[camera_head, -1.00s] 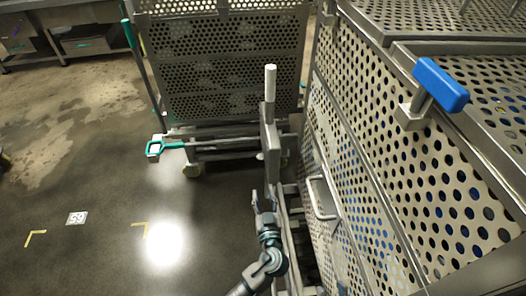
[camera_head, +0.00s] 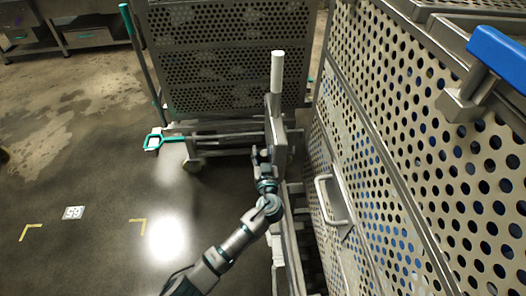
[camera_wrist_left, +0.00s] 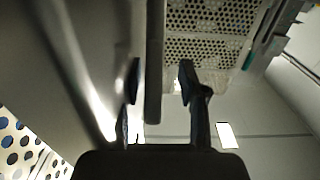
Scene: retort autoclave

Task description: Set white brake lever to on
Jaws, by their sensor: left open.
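My left gripper (camera_head: 262,152) is open below the white handle, close to the left side of the metal plate. In the left wrist view my two fingers (camera_wrist_left: 160,82) are apart, and a dark upright bar (camera_wrist_left: 154,45) shows between them. I cannot tell whether the fingers touch it or which part of the lever mount it is. My right gripper is out of view.
A perforated cage (camera_head: 425,150) with a side handle (camera_head: 330,200) and a blue-gripped lever (camera_head: 500,55) fills the right.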

